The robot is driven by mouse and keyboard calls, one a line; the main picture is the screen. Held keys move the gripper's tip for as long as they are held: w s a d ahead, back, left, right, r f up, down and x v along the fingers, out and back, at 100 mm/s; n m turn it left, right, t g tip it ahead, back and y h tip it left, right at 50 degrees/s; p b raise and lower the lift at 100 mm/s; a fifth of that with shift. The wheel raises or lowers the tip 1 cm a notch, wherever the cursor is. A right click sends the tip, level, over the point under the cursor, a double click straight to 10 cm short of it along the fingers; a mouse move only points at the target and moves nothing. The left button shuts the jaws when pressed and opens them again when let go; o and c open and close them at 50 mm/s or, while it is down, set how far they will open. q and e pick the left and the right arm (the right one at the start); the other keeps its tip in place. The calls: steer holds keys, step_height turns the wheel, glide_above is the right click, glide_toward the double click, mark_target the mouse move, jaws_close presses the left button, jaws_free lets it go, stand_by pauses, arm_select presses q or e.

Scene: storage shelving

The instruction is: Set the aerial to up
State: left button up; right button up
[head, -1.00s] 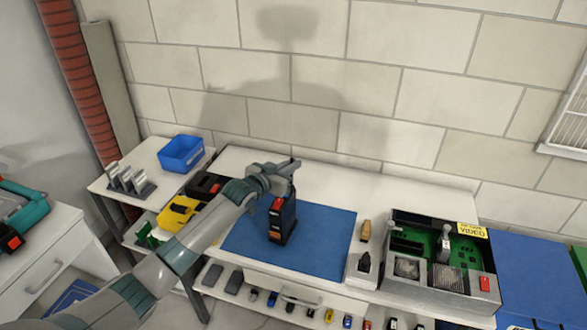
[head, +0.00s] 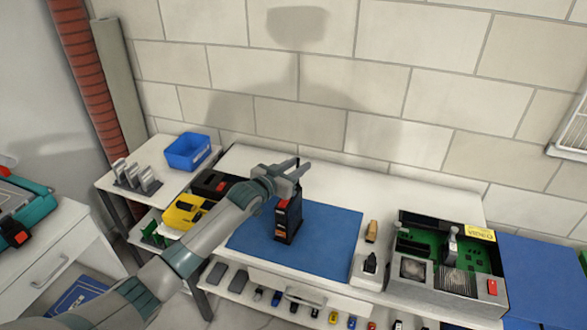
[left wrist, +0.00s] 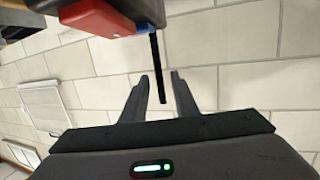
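A dark upright handheld device (head: 288,218) with small red parts stands on the blue mat (head: 335,233). In the left wrist view its dark and red body (left wrist: 95,17) is at the top edge, cut off by the frame. The aerial is a thin black rod (left wrist: 157,65) pointing from the body in between my left fingers. My left gripper (head: 302,166) is just above the device in the head view. In the left wrist view its two fingers (left wrist: 160,85) are apart, with gaps visible on both sides of the aerial. My right gripper is not in view.
An open grey case with green boards (head: 445,250) stands right of the mat. A small white holder (head: 369,265) is between them. A blue bin (head: 188,150) and yellow tool (head: 184,210) are at left. A shelf with several small items lies below the table front.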

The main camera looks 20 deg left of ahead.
arm_select(q)
steer(key=shift+s, duration=0.1)
